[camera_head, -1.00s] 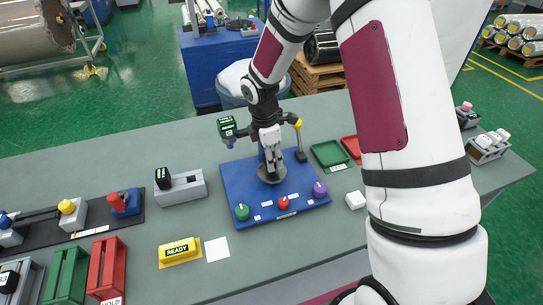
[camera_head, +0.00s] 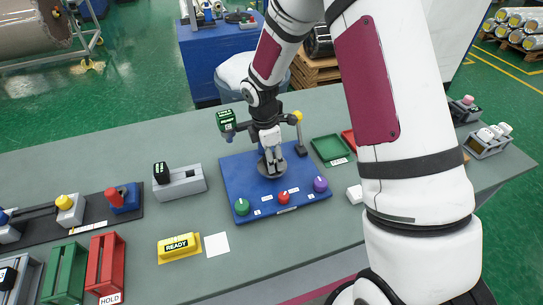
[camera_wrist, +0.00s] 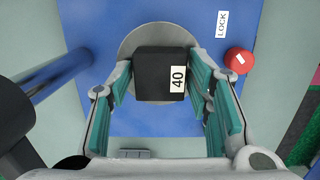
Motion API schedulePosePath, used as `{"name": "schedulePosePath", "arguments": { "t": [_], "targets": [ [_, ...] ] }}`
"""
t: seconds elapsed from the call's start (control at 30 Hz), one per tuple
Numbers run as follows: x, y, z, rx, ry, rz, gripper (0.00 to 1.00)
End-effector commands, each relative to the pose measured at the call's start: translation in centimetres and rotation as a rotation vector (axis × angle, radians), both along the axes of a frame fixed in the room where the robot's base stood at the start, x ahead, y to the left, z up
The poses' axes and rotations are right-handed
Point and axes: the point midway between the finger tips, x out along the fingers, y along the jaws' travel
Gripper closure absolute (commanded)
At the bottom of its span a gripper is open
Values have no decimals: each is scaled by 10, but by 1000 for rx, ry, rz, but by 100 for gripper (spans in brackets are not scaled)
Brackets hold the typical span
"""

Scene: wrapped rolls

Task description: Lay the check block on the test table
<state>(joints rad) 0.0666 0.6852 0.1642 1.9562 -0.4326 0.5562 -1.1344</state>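In the wrist view, a black block (camera_wrist: 158,62) labelled 40, which I take for the check block, is over the round grey plate (camera_wrist: 128,46) on the blue board. My gripper (camera_wrist: 161,75) has a teal-padded finger on each side of the block, very close to it; whether the pads press on it is unclear. In the head view, my gripper (camera_head: 271,163) points down at the round plate (camera_head: 273,173), and its fingers hide the block. The blue board (camera_head: 238,180) lies on the large grey table (camera_head: 130,235). Whether the block touches the plate is hidden.
Green (camera_head: 242,206), red (camera_head: 284,198) and purple (camera_head: 320,184) knobs line the board's front. A grey holder (camera_head: 182,185) stands left, a yellow READY block (camera_head: 178,246) in front. A green tray (camera_head: 329,148) and a white block (camera_head: 355,194) sit right.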

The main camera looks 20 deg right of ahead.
Motion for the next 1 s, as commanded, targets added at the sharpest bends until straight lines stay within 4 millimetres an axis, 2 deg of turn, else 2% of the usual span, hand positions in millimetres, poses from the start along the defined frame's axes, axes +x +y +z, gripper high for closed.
{"name": "schedulePosePath", "arguments": {
  "t": [0.33, 0.47, 0.57, 0.8, 1.0],
  "targets": [
    [0, 0, 1, 0, 0, 0, 40],
    [1, 1, 10, 0, -2, -1, 40],
    [1, 3, 25, 1, -5, 0, 40],
    [1, 8, 74, 0, -4, -1, 40],
    [1, 12, 105, 0, -3, 0, 40]
  ]
}}
